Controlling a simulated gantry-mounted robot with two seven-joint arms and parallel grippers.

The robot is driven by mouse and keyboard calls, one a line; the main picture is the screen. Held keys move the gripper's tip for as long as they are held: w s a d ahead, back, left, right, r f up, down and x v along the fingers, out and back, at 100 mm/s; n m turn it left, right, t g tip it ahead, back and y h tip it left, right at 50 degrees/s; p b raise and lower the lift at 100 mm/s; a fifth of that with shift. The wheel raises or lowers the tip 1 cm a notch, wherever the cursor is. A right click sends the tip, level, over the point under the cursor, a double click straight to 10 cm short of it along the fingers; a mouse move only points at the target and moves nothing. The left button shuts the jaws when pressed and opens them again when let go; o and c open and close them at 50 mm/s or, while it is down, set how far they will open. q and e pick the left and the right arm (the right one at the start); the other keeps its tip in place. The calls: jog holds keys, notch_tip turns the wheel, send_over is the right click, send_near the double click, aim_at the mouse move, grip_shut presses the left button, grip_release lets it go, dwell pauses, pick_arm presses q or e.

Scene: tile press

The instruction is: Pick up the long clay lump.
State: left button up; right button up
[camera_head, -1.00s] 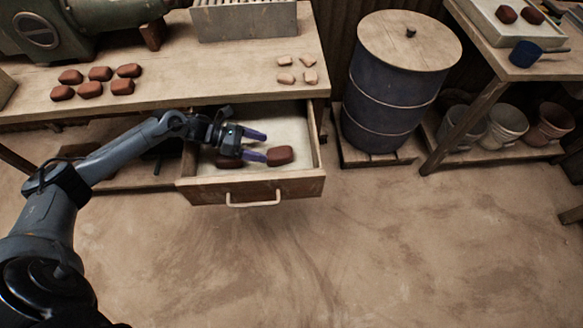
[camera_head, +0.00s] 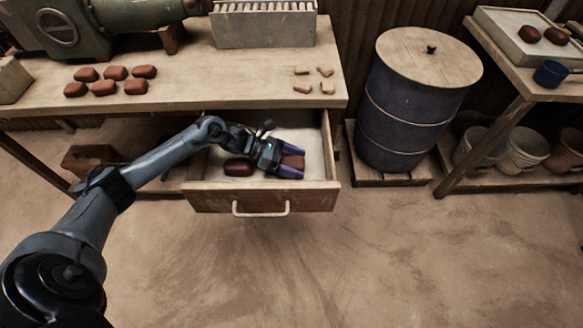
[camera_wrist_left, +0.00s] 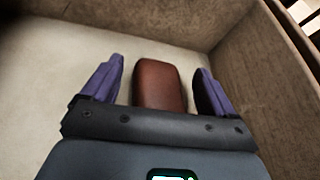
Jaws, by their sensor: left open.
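Two reddish-brown clay lumps lie in the open drawer in the head view. One lump (camera_head: 238,168) lies to the left, beside my left gripper. The other lump (camera_head: 293,161) lies to the right, partly hidden by the gripper. My left gripper (camera_head: 297,166) is open, its purple fingers reaching over the right lump. In the left wrist view this lump (camera_wrist_left: 160,85) sits between the two spread fingers, with a gap on each side. Its near end is hidden by the gripper body. I cannot tell for sure which lump is the long one. My right gripper is not in view.
The drawer (camera_head: 262,199) has wooden walls and a handle at the front; its right wall is near the gripper. The bench top (camera_head: 220,85) overhangs its back. Several brown lumps (camera_head: 116,73) and pale pieces (camera_head: 325,71) lie on the bench. A blue barrel (camera_head: 412,110) stands to the right.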

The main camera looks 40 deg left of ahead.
pick_arm(q)
jog(key=shift+c, duration=0.3)
jog(key=c, duration=1.3)
